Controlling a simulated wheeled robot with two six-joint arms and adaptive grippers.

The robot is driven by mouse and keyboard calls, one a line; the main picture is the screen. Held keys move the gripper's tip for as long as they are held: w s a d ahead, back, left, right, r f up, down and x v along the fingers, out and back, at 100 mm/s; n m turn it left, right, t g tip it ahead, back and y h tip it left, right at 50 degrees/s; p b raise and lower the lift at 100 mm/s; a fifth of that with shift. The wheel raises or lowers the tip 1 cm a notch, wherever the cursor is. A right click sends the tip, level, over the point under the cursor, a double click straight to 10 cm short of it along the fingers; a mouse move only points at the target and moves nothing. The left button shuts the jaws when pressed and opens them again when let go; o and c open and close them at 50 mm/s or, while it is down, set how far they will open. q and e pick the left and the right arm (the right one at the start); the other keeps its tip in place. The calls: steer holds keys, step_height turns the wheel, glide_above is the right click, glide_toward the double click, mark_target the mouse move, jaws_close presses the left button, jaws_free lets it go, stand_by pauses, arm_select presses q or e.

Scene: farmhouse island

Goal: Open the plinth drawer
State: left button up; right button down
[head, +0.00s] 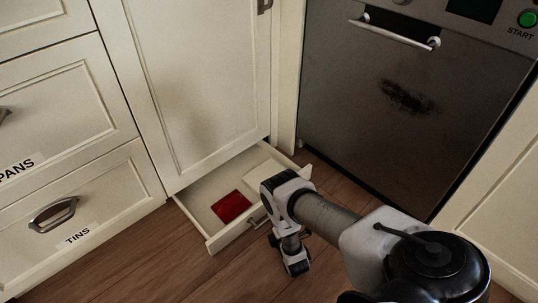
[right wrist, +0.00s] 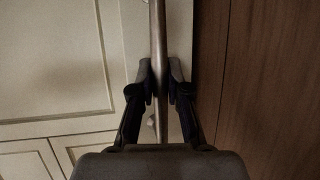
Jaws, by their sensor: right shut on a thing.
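The plinth drawer (head: 223,235) is a low cream drawer at floor level under a cabinet door. It stands pulled out, so its inside shows in the head view. A flat red thing (head: 231,206) and a pale flat thing (head: 262,176) lie in it. My right arm reaches down to the drawer front and hides part of it. In the right wrist view, my right gripper (right wrist: 161,76) is shut on the drawer's metal bar handle (right wrist: 157,38), with a finger on each side. My left gripper is not in view.
A dark dishwasher (head: 385,95) with a bar handle stands right of the drawer. A drawer labelled TINS (head: 95,200) is shut at the left, below the PANS drawer (head: 60,110). Wooden floor (head: 150,260) lies clear in front.

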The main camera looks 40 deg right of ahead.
steer(key=shift+s+a, duration=0.1)
steer(key=shift+s, duration=0.4)
steer(key=c, duration=1.4)
jaws_free()
steer(key=v, duration=1.2)
